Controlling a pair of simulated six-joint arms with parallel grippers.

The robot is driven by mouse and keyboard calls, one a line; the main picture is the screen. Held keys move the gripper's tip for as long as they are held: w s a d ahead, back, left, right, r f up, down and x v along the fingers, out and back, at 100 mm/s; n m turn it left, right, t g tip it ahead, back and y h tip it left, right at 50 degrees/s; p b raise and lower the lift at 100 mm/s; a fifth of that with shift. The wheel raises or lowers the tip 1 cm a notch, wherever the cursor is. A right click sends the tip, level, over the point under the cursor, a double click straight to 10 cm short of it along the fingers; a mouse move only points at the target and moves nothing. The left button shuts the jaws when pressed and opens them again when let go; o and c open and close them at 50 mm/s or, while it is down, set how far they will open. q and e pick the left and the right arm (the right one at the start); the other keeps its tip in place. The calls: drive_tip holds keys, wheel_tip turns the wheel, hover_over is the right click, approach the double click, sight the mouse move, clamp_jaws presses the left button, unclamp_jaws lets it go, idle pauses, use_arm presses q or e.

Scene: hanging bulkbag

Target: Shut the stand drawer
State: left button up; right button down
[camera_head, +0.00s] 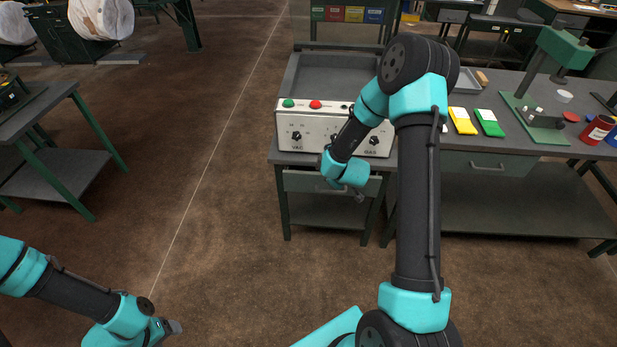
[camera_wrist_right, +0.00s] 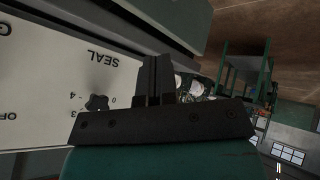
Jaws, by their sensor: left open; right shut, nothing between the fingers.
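The stand drawer (camera_head: 302,181) is the grey front with a bar handle under the white control box, in the head view. How far it stands out from the stand (camera_head: 284,208) is hard to tell. My right gripper (camera_head: 360,197) is in front of the drawer's right part and hides some of it; contact cannot be made out. In the right wrist view its dark fingers (camera_wrist_right: 155,80) are together with nothing between them. My left gripper (camera_head: 175,327) is open and empty, low at the left over bare floor, far from the drawer.
The white control box (camera_head: 318,130) with knobs and buttons sits on the stand, close to my right forearm. A long workbench (camera_head: 500,160) with its own drawer adjoins on the right. A side table (camera_head: 45,125) stands at the left. The floor between is clear.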

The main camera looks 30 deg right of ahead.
drive_tip(key=w+a+m+g+h, duration=0.3)
drive_tip(key=a+m, duration=0.4)
drive_tip(key=m, duration=0.7)
drive_tip(key=w+a+m+g+h, duration=0.3)
drive_tip(key=a+m, duration=0.4)
drive_tip(key=m, duration=0.7)
drive_tip(key=shift+w+a+m, duration=0.2)
drive_tip(key=shift+w+m, duration=0.1)
drive_tip(key=shift+w, duration=0.15)
approach(307, 178)
drive_tip(key=x, duration=0.5)
drive_tip(key=shift+s+a+f, duration=0.1)
drive_tip(key=shift+s+f, duration=0.1)
drive_tip(key=shift+s, duration=0.1)
drive_tip(key=shift+w+d, duration=0.2)
drive_tip(key=shift+w, duration=0.1)
